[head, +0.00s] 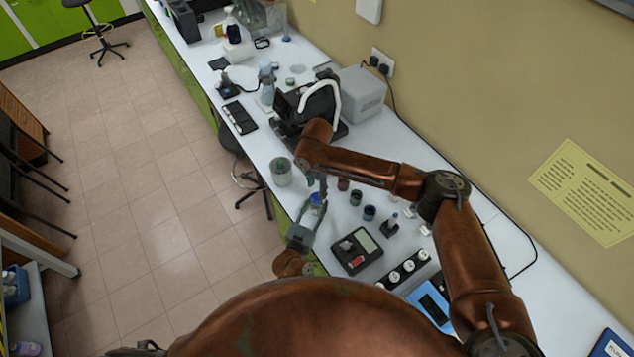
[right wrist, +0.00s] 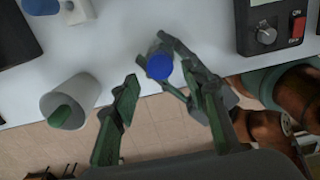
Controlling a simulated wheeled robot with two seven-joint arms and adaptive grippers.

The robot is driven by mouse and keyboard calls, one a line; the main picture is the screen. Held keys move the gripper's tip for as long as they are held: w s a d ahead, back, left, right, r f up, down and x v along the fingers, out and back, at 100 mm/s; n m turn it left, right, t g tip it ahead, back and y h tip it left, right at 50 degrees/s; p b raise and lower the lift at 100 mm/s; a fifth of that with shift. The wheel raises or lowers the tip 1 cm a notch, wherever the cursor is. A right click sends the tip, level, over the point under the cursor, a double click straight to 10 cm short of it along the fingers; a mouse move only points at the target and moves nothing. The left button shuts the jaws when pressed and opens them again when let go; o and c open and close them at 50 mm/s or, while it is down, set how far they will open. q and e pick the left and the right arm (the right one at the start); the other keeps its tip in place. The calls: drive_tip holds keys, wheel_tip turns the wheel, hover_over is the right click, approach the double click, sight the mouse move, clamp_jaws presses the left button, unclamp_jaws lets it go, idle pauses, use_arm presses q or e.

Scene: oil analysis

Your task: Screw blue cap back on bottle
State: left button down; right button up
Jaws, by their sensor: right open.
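A small bottle (right wrist: 157,48) with a blue cap (right wrist: 160,66) on its top shows near the middle of the right wrist view. I cannot tell how tightly the cap sits. In the head view the blue cap (head: 315,198) is near the front edge of the bench. My left gripper (head: 314,205) comes from below, with its fingers closed around the bottle. My right gripper (head: 319,182) points down just above the cap. In the right wrist view its two fingers (right wrist: 163,88) are wide apart, with the cap between and beyond them, and nothing is gripped.
A black device with a red switch (head: 357,250) lies to the right, beside several small jars (head: 369,212). A black instrument (head: 305,107) and grey box (head: 361,95) stand behind.

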sight(316, 196)
drive_tip(key=shift+f, duration=2.35)
drive_tip(key=shift+c, duration=0.5)
clamp_jaws()
drive_tip(key=m, duration=0.3)
drive_tip(key=shift+m, duration=0.3)
drive_tip(key=m, duration=0.8)
drive_tip(key=shift+a+f+m, duration=0.1)
drive_tip(key=shift+m, duration=0.2)
drive_tip(key=m, duration=0.3)
drive_tip(key=shift+o, duration=1.3)
unclamp_jaws()
